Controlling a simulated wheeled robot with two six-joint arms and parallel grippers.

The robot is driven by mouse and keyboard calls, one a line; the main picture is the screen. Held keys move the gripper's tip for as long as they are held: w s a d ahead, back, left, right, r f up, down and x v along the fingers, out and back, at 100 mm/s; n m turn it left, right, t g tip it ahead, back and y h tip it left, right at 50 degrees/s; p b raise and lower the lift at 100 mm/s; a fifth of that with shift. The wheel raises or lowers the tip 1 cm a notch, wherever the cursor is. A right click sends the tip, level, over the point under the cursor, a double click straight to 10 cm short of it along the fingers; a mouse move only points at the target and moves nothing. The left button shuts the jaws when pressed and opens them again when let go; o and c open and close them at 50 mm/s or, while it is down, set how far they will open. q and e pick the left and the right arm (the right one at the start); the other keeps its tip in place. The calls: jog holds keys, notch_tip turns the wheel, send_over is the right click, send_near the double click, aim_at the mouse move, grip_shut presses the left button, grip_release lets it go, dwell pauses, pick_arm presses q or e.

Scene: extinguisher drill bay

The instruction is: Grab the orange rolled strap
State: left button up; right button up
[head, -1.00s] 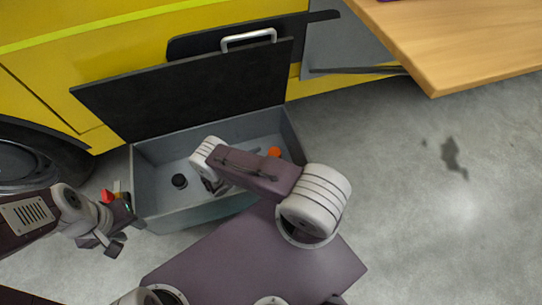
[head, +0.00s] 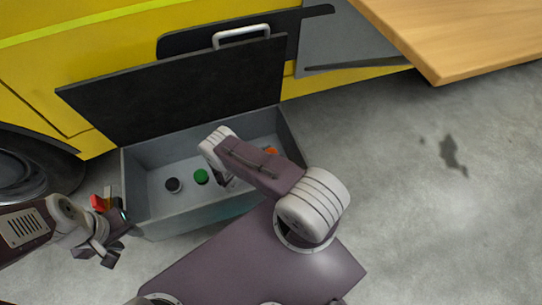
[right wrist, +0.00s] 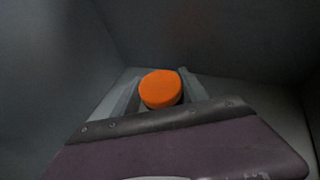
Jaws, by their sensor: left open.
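The orange rolled strap (head: 271,151) lies in the right part of the open grey bin, partly covered by my right arm in the head view. In the right wrist view the strap (right wrist: 160,88) shows as a round orange shape between the two fingers of my right gripper (right wrist: 161,84). A finger is close on each side; I cannot tell whether they press on it. In the head view my right gripper is mostly hidden under its arm. My left gripper (head: 112,250) is open and empty, outside the bin at its left front corner.
The bin (head: 180,217) has a raised black lid (head: 180,90) behind it. A black round item (head: 173,185) and a green one (head: 201,176) lie inside. Red and yellow items (head: 102,203) show by my left arm. A wooden table (head: 450,40) stands at upper right; the floor below is clear.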

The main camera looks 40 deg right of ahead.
aim_at(271, 153)
jog(key=shift+c, duration=0.5)
notch_tip(271, 153, up, 10)
jog(key=p, duration=0.6)
jog(key=shift+p, duration=0.4)
